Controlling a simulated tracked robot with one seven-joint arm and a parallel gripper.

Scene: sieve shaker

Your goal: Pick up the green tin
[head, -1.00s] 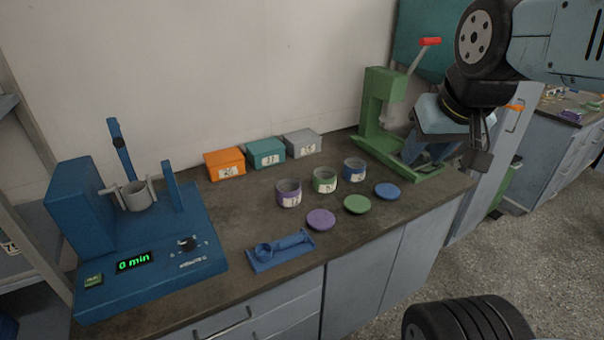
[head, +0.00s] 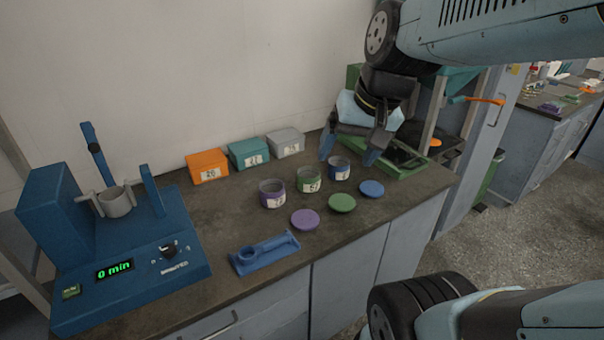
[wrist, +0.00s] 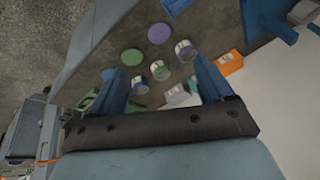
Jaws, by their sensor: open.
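The green tin (head: 309,180) is a small open cylinder with a green band and a pale label, standing upright on the dark bench. It stands between a purple tin (head: 272,194) on its left and a blue tin (head: 339,168) on its right. My gripper (head: 349,158) is open and empty, above and behind the blue tin, to the right of the green tin. In the wrist view the green tin (wrist: 159,71) shows between my two open fingers, some distance beyond them. A green lid (head: 342,203) lies in front of it.
Purple (head: 305,219) and blue (head: 371,188) lids lie in front. Orange (head: 208,167), teal (head: 250,153) and grey (head: 285,144) boxes stand behind. A blue shaker (head: 120,230) stands left, a blue holder (head: 264,253) in front, and a green press (head: 408,165) right.

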